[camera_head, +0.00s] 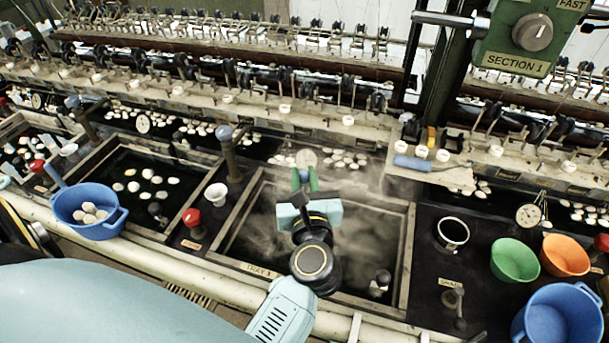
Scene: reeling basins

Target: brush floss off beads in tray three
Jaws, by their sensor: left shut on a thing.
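The tray labelled as a numbered tray (408,262) is a wooden-framed basin of dark, steaming water in the middle; its label's number is hard to read. My left gripper (305,180) is over the back part of this tray, pointing away from me. It is shut on a green, handle-like thing (314,180), mostly hidden by the gripper. I cannot make out a brush head. No pale beads show clearly in this tray's open water, and my arm covers its middle. Several pale beads (345,160) float in the channel just behind it. My right gripper is not in view.
A blue basin (72,215) with pale beads stands left. Green (514,262), orange (566,255) and blue (560,318) bowls stand right. A blue-handled tool (412,163) lies on the ledge behind. Posts, a white cup (217,194) and a red knob (191,217) flank the tray.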

